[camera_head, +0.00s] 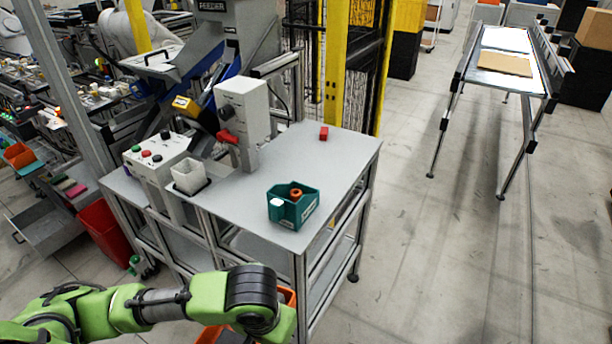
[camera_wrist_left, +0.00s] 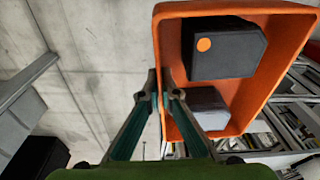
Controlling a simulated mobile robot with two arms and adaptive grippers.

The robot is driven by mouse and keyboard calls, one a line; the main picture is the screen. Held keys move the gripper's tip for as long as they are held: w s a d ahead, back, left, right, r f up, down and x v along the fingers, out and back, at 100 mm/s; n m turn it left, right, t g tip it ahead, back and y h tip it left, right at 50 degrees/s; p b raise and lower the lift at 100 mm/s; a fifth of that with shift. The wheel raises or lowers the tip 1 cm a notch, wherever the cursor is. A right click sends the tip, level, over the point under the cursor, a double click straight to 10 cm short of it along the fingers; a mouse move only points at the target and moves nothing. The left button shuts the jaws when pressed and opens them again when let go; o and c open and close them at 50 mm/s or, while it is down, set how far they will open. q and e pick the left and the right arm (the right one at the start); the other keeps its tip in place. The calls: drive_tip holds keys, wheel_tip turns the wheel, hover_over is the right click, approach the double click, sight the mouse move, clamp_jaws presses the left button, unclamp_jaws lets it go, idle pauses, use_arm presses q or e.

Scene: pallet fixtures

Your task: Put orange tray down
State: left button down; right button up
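The orange tray (camera_wrist_left: 290,40) fills the upper right of the left wrist view, with two dark grey block-like parts inside; the upper part (camera_wrist_left: 222,50) has an orange dot and the lower part (camera_wrist_left: 208,108) lies beside it. My left gripper (camera_wrist_left: 160,88) has its fingers closed together at the tray's left wall, gripping it. In the head view my green left arm comes in at the bottom left and hides most of the orange tray (camera_head: 290,297), of which only bits show, in front of the grey table's near edge. My right gripper is not in view.
The grey table (camera_head: 345,160) carries a teal bin (camera_head: 293,207) with an orange ring, a small red block (camera_head: 323,133), a white cup (camera_head: 189,175) and a button box (camera_head: 158,155). Its front right top is clear. Another table (camera_head: 500,78) stands far right across open floor.

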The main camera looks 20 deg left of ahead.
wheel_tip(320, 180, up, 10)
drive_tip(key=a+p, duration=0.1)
drive_tip(key=p, duration=0.7)
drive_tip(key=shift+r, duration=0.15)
